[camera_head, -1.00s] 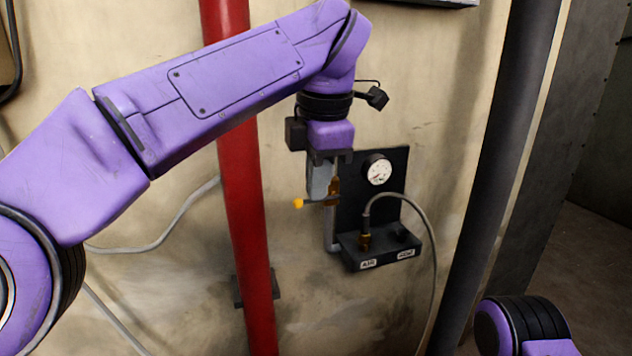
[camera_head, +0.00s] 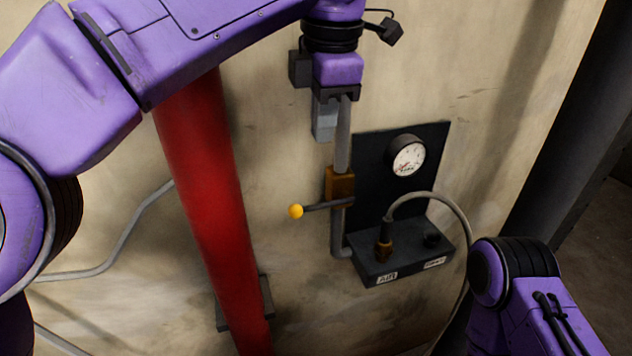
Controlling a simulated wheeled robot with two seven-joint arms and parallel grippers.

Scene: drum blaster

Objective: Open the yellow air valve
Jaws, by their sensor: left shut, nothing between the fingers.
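The yellow air valve (camera_head: 339,187) is a brass body on a grey vertical pipe, left of the black gauge panel. Its lever (camera_head: 318,206) points left, roughly level, and ends in a yellow ball knob (camera_head: 295,211). My left gripper (camera_head: 325,128) hangs above the valve, in front of or beside the upper pipe. It is shut and empty, its tips above the valve body and apart from the lever. My right arm (camera_head: 520,290) shows at the lower right; its gripper is outside the view.
A red pipe (camera_head: 205,190) stands left of the valve. The black panel carries a round gauge (camera_head: 407,156), and a black box (camera_head: 400,258) below it has a grey hose (camera_head: 455,205) looping right. Bare wall lies between the red pipe and the knob.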

